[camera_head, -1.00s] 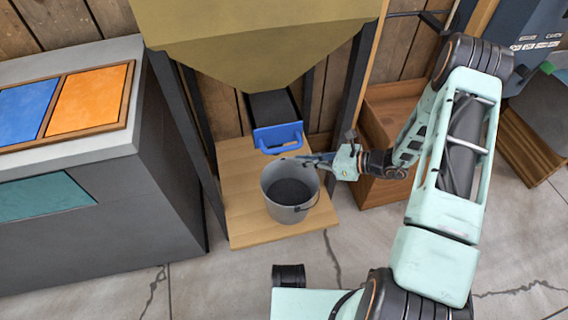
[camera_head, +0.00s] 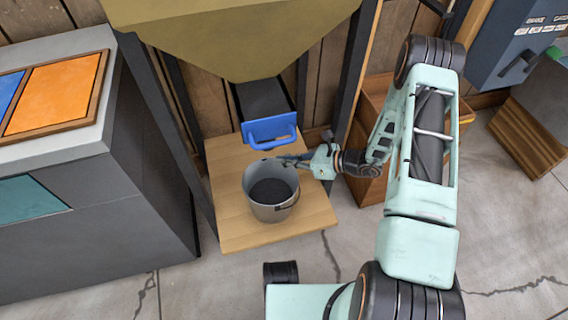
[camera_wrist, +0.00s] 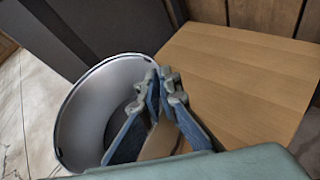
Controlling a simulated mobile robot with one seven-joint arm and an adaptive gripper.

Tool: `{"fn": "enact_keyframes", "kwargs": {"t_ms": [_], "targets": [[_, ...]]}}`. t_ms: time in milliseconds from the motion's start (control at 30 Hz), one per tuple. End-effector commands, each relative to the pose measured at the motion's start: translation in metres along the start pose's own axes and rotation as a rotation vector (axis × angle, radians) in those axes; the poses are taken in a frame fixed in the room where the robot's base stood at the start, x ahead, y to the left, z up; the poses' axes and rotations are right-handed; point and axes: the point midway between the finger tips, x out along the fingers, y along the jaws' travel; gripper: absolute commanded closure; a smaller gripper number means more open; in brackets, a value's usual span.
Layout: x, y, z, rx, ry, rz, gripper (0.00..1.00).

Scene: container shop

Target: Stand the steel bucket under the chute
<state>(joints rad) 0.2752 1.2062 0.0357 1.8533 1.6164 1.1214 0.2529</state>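The steel bucket (camera_head: 272,210) stands upright, as far as I can tell, on the wooden board in front of and below the chute (camera_head: 262,98) with its blue handle (camera_head: 270,130). The bucket's inside looks dark and its wire bail hangs at its right side. In the wrist view the bucket (camera_wrist: 85,110) fills the left part. My gripper (camera_head: 290,158) is at the bucket's back right rim. In the wrist view my gripper's (camera_wrist: 163,78) fingertips are close together with the rim running between them, one finger inside and one outside.
The wooden board (camera_head: 235,235) has bare room around the bucket. A yellow hopper (camera_head: 235,35) hangs above, between dark posts (camera_head: 160,125). A grey cabinet (camera_head: 110,215) stands left and a wooden crate (camera_head: 365,190) stands right, behind my arm.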

Motion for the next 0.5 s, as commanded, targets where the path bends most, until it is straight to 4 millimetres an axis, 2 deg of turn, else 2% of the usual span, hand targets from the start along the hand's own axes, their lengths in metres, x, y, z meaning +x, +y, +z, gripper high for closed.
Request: {"fn": "enact_keyframes", "kwargs": {"t_ms": [67,500], "targets": [[0.005,0.0,-0.0072,0.0,-0.003,0.001,1.0],[0.0067,-0.0007,-0.0112,0.001,-0.003,0.0,1.0]]}}
